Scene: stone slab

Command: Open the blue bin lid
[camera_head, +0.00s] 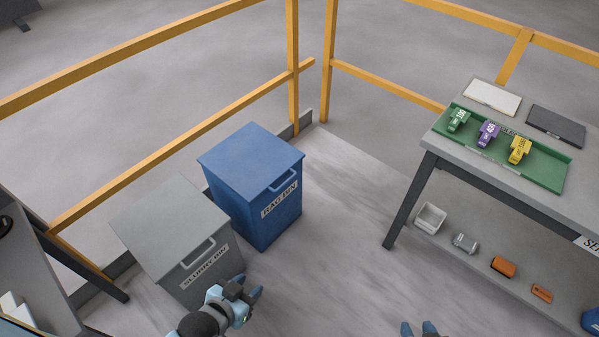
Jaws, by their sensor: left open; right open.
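The blue bin (252,185) is labelled "RAG BIN" and stands near the corner of the yellow railing. Its blue lid (249,157) is shut, with a loop handle (283,181) at the front edge. My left gripper (249,286) is open and empty, in front of the grey bin's lower right side and apart from the blue bin, which is above it in the picture. My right gripper (418,327) is open at the bottom edge, with only its fingertips in view. It is well to the right of the blue bin.
A grey "SLURRY BIN" (172,222) with a shut lid stands left of the blue bin. Yellow railing (180,130) runs behind both. A workbench (480,157) with a green tray (548,175) is at right. The floor (335,200) between is clear.

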